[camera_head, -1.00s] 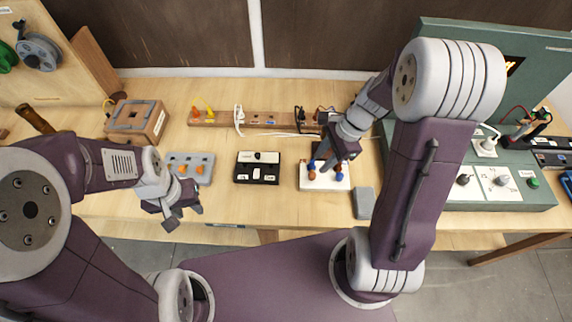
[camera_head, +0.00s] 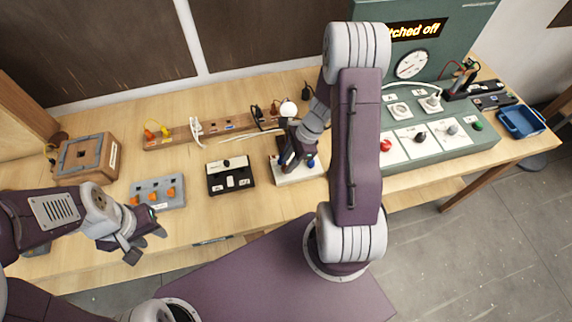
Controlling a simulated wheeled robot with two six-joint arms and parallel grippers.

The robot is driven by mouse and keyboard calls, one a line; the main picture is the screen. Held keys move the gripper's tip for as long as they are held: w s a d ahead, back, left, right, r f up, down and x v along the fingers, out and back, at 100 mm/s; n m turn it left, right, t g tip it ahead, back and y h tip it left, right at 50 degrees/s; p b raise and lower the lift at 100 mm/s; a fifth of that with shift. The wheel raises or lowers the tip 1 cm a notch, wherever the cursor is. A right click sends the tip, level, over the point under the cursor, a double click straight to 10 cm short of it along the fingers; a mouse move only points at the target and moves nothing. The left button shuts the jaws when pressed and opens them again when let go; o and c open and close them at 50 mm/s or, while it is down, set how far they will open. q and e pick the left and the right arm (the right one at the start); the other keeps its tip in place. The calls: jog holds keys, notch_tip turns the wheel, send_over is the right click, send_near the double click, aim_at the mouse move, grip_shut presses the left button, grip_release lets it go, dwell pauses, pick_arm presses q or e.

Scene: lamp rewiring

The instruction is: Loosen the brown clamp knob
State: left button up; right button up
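The white terminal block (camera_head: 299,178) sits near the front edge of the bench, in the middle of the view. A blue knob (camera_head: 311,163) shows on its right side. My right gripper (camera_head: 292,165) reaches down over the left part of the block. It hides most of that part, and I cannot make out the brown clamp knob clearly. Whether its fingers touch a knob or are closed cannot be told. My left gripper (camera_head: 146,245) hangs in front of the bench edge at the left, its fingers apart and empty.
A black switch box (camera_head: 230,178) and a grey block with orange knobs (camera_head: 158,193) stand left of the terminal block. A wooden box (camera_head: 86,157) is further left. A wooden socket strip (camera_head: 215,128) lies behind. A green test panel (camera_head: 440,150) stands to the right.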

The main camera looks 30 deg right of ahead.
jog(key=shift+d+x, duration=0.2)
jog(key=shift+x, duration=0.8)
jog(key=shift+a, duration=0.1)
jog(key=shift+a, duration=0.1)
grip_shut()
